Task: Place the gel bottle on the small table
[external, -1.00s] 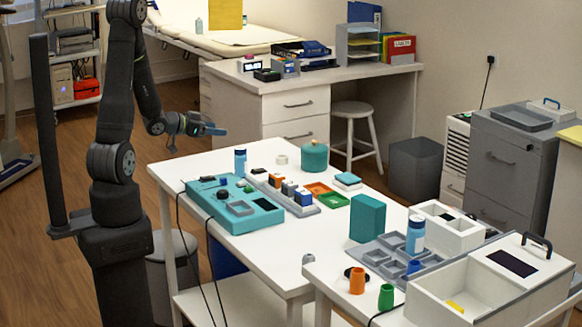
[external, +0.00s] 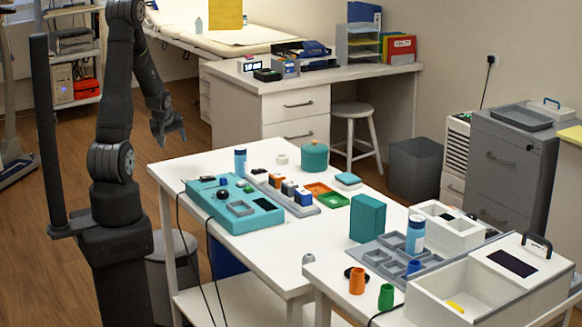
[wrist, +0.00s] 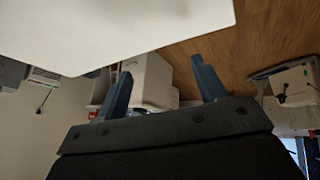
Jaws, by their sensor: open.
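A blue bottle (external: 240,162) stands upright at the back left of the white table (external: 262,250). A second blue bottle with a white band (external: 415,236) stands in a grey divided tray at the right. A small pale bottle (external: 199,26) stands on the bed at the back. I cannot tell which is the gel bottle, or which table is the small one. My gripper (external: 171,140) is open and empty, fingers down, in the air left of the white table's far corner. Its two blue-grey fingers (wrist: 160,68) show apart in the wrist view.
A teal device (external: 265,216), small blocks and a green round pot (external: 314,156) crowd the white table's far half. A teal box (external: 367,218), the grey divided tray (external: 378,258) and a white bin (external: 445,290) fill the right. The table's near left is mostly clear.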

